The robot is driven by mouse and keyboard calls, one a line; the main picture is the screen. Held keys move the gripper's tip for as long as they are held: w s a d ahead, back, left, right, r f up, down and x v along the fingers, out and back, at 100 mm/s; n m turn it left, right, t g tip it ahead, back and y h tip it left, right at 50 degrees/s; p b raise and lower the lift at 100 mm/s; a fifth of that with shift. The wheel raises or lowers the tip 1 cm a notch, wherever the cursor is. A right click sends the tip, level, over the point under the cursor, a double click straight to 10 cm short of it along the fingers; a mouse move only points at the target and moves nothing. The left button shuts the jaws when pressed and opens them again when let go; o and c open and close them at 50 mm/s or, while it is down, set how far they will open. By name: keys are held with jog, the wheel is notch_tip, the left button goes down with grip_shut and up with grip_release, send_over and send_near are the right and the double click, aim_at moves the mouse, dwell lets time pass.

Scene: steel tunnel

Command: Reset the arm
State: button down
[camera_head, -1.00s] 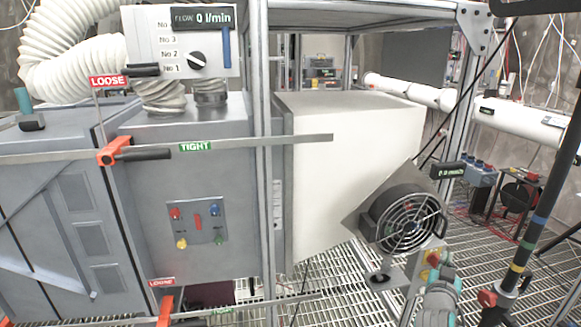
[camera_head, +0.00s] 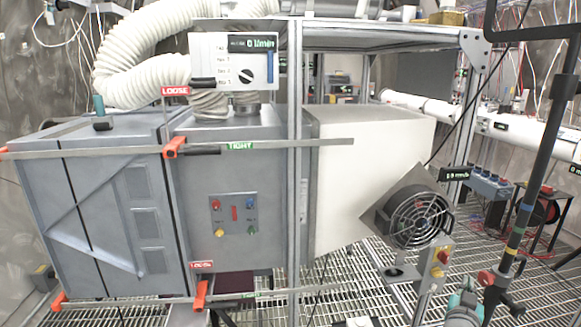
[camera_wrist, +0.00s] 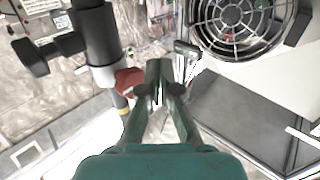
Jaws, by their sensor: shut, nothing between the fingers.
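My gripper (camera_wrist: 160,82) shows in the wrist view with its two dark green fingers together. No object shows between the fingertips. A teal and grey part of my arm (camera_head: 465,305) shows at the bottom right of the head view, mostly cut off by the lower edge. In the wrist view the fingers appear between a dark pole with a red knob (camera_wrist: 130,82) on the left and a round fan grille (camera_wrist: 243,22) at the upper right. I cannot tell how far the fingertips are from either.
The fan (camera_head: 420,218) stands before a white box (camera_head: 370,170). A black pole (camera_head: 535,165) rises at the right, close to my arm. Grey cabinets (camera_head: 225,160) with clamp bars (camera_head: 100,152) fill the left and middle. Open grating floor (camera_head: 545,275) shows at the right.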

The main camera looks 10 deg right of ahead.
jog(key=s+a+f+n+t+y, duration=0.1)
jog(key=s+a+f+n+y, duration=0.25)
jog(key=s+a+f, duration=0.75)
jog(key=s+a+f+n+t+y, duration=0.1)
jog(key=s+a+f+n+y, duration=0.25)
jog(key=s+a+f, duration=0.7)
jog(key=s+a+r+n+y, duration=0.1)
jog(key=s+a+r+y, duration=0.2)
jog(key=s, duration=0.9)
jog(key=s+a+r+n+y, duration=0.1)
jog(key=s+a+r+y, duration=0.1)
jog(key=s+a+r, duration=0.5)
jog(key=s+a, duration=0.3)
jog(key=s, duration=0.3)
jog(key=shift+a+r+y, duration=0.15)
jog(key=shift+a+y, duration=0.15)
jog(key=shift+y, duration=0.1)
